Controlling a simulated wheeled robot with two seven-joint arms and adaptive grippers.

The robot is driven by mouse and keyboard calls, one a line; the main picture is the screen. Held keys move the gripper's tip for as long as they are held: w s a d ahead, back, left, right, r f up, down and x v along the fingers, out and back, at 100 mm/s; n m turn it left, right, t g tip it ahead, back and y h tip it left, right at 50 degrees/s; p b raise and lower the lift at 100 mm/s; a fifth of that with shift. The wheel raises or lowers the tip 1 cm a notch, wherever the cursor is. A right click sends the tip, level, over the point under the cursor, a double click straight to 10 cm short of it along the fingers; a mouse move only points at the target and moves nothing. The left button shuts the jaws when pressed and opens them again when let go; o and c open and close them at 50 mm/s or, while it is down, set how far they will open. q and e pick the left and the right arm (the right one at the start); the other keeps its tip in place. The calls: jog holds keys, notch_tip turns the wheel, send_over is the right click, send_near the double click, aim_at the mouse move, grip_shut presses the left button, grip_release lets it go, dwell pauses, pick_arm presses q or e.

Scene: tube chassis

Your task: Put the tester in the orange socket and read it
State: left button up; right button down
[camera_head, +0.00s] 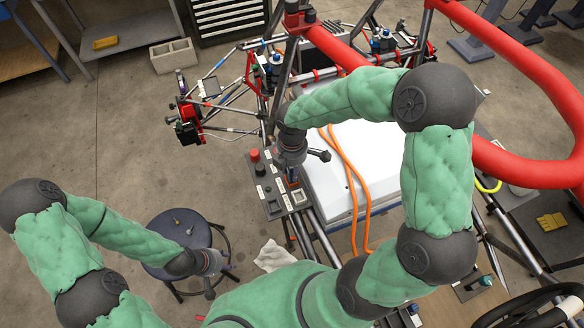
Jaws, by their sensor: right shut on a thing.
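My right gripper (291,168) points down over a grey control panel (272,203) beside the white box. It is shut on a small dark item with some blue on it, probably the tester (292,178), mostly hidden by the gripper. I cannot tell if the item touches the panel or sits in a socket. I cannot make out the orange socket; the gripper covers that part of the panel. No readout is legible. My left gripper (218,279) hangs by the right edge of a dark round stool (185,230); its fingers are too small to judge.
The panel has a red knob (254,154) and black knobs. Orange cables (352,185) run over the white box (385,150). Red and dark chassis tubes (530,170) surround it. A white cloth (273,256) lies on the floor.

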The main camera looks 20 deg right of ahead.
jog(key=shift+f+b, duration=0.35)
jog(key=shift+f, duration=0.15)
jog(key=c, duration=1.1)
grip_release()
jog(key=shift+c, duration=0.2)
jog(key=shift+r, duration=0.1)
jog(key=shift+r+p, duration=4.7)
jog(key=shift+r, duration=0.75)
jog(key=shift+f, duration=0.1)
